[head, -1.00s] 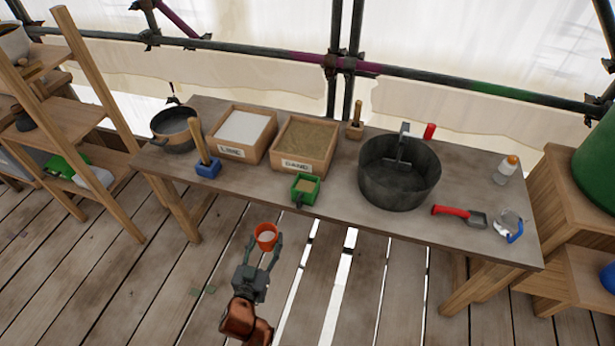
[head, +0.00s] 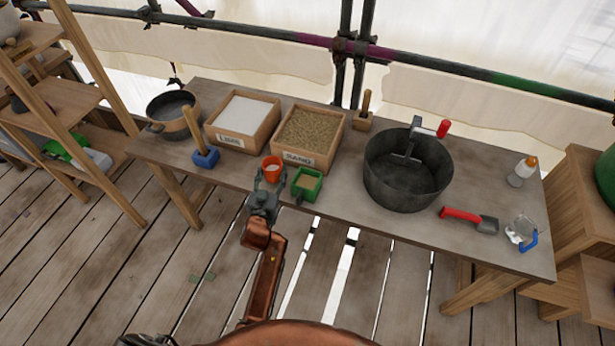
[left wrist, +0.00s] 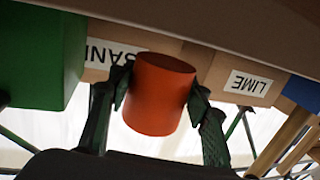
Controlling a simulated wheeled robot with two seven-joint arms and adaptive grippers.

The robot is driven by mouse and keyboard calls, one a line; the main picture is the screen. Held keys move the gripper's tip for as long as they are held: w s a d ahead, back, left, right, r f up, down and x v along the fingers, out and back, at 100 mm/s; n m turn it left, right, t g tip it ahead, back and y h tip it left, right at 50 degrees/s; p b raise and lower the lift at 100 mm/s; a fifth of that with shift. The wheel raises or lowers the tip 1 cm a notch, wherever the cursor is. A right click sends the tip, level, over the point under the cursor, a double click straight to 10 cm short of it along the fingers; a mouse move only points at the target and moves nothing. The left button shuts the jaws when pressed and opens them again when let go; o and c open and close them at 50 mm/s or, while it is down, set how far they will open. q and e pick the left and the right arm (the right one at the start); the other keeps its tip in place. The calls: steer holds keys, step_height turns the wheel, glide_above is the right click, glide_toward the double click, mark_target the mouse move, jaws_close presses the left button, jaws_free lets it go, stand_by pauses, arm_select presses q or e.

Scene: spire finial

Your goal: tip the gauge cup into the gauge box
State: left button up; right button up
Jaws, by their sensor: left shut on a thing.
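The gauge cup (head: 272,163) is a small orange cup with pale contents, and it looks upright in the head view. My left gripper (head: 268,179) is shut on it, with one finger on each side. In the left wrist view the cup (left wrist: 160,95) fills the middle between the fingers (left wrist: 160,100). The green gauge box (head: 307,184) has brownish contents and sits at the table's front edge, just right of the cup. Its green side (left wrist: 40,50) shows at the left of the wrist view. Whether cup and box touch cannot be told. My right gripper is out of view.
Behind the cup stand the LIME box (head: 243,121) and the SAND box (head: 308,138). A blue-based wooden-handled tool (head: 205,157) is to the left. A dark bucket (head: 408,170) stands right of the green box. Bare table (head: 345,195) lies between them.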

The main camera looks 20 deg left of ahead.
mark_target(279, 162)
arm_select(q)
steer(key=shift+m, duration=0.9)
steer(key=shift+d+r, duration=0.2)
steer(key=shift+r, duration=0.45)
steer(key=shift+d+r, duration=0.2)
steer(key=shift+r, duration=0.5)
steer(key=shift+d+r, duration=0.2)
steer(key=shift+r, duration=0.45)
steer(key=shift+s+d+r+m+t, duration=0.1)
steer(key=shift+d+r+m+t, duration=0.2)
steer(key=shift+r+m, duration=0.15)
steer(key=shift+d+r+m, duration=0.25)
steer(key=shift+r+m, duration=0.3)
steer(key=shift+d+m+b, duration=0.35)
steer(key=shift+m+b, duration=0.15)
steer(key=shift+b, duration=0.3)
steer(key=r+m, duration=0.1)
steer(key=m, duration=0.2)
steer(key=d+r+m+t, duration=0.1)
steer(key=m, duration=0.2)
steer(key=d+r+m+t+h+b, duration=0.1)
steer(key=m, duration=0.2)
steer(key=shift+d+r, duration=0.15)
steer(key=shift+r, duration=0.1)
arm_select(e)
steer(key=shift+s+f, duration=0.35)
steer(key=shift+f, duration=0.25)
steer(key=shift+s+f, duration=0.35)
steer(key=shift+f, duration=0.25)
